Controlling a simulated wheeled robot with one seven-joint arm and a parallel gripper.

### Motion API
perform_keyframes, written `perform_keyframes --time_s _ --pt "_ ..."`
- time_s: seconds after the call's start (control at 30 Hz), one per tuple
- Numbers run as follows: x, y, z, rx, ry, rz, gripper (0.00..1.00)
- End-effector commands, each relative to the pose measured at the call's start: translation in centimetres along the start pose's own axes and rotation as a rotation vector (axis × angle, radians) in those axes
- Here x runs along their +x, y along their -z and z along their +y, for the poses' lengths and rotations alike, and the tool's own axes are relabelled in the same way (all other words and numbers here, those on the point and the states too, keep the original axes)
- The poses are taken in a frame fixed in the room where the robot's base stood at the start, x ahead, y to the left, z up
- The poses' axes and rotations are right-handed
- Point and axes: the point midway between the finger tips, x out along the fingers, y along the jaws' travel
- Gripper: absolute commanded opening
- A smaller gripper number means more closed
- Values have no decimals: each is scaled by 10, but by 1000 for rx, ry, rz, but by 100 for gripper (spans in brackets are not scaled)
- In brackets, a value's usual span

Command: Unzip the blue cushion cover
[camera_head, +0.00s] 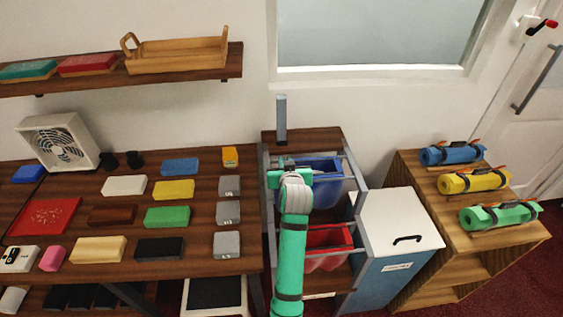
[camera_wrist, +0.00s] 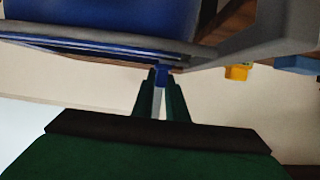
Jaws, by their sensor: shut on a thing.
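In the wrist view, my gripper (camera_wrist: 161,85) is shut on a small blue tab (camera_wrist: 162,73). The tab is at the edge of a blue body (camera_wrist: 110,14) with a grey-edged dark slit running along it. I cannot tell for sure whether this body is a cushion cover, or whether the slit is a zip. In the head view, a blue bin-like thing (camera_head: 328,187) sits in the upper part of a grey-framed rack, and my arm reaches up in front of it. The arm hides its left part, and my fingertips are not clear there.
Below it in the rack is a red bin (camera_head: 331,240). Left stands a counter with several coloured blocks, such as a green block (camera_head: 167,216), and a fan (camera_head: 58,143). Right are a white-lidded box (camera_head: 395,222) and a wooden shelf (camera_head: 500,241) with rolled mats.

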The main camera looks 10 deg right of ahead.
Motion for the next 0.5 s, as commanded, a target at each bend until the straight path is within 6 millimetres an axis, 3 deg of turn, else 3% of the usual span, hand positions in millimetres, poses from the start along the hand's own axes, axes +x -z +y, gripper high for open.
perform_keyframes --time_s 0.3,0.33,0.37,0.4,0.5 --pt "0 0 -6 -2 10 0 0" --pt "0 0 -7 -2 11 0 20" --pt "0 0 -7 -2 11 0 27" --pt "0 0 -6 -2 10 0 31" --pt "0 0 -4 -1 7 0 31"
